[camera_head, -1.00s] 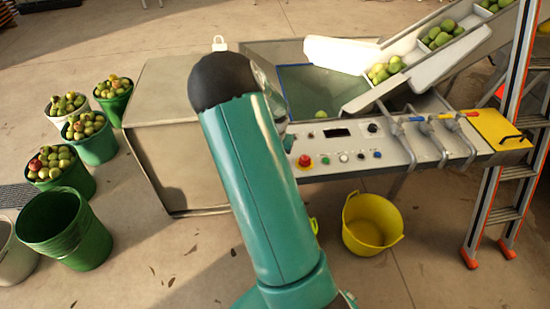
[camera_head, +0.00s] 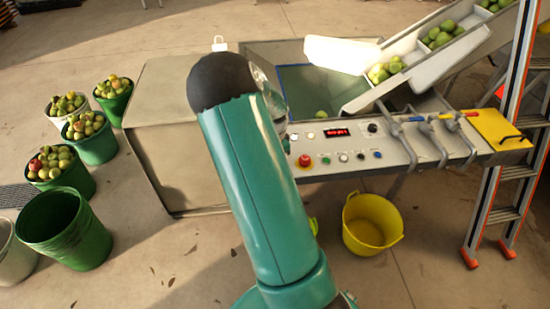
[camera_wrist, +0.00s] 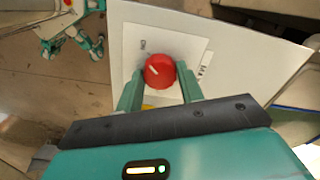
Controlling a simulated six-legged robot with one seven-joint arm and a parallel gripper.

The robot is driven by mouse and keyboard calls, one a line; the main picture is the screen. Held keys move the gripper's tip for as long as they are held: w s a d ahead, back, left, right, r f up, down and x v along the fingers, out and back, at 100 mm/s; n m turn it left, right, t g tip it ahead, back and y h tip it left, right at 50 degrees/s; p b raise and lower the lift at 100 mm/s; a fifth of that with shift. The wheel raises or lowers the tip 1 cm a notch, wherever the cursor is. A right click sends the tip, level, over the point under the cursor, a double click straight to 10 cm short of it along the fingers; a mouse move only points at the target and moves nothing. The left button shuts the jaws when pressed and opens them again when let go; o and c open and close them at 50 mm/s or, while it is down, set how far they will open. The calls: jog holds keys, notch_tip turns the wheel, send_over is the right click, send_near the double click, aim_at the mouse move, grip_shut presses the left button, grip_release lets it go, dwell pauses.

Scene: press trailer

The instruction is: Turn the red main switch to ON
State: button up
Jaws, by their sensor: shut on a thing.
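The red main switch (camera_wrist: 159,71) is a round knob on a white square plate, in the wrist view. Its white pointer line slants to the upper left, toward a small label above the knob. A second small label is to its right; neither reads clearly. My gripper (camera_wrist: 159,80) has its two green fingers on either side of the knob, closed on it. In the head view my arm hides both the gripper and the switch.
A control panel (camera_head: 405,148) with a red display (camera_head: 336,132), red button (camera_head: 304,160) and levers is right of my arm. A yellow bucket (camera_head: 371,224) stands below it. A ladder (camera_head: 507,150) stands at the right, fruit buckets (camera_head: 91,147) at the left.

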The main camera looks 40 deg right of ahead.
jog(key=shift+r, duration=0.1)
dwell(0.4)
jog(key=o, duration=1)
notch_tip(320, 180, up, 14)
jog(key=shift+f, duration=0.1)
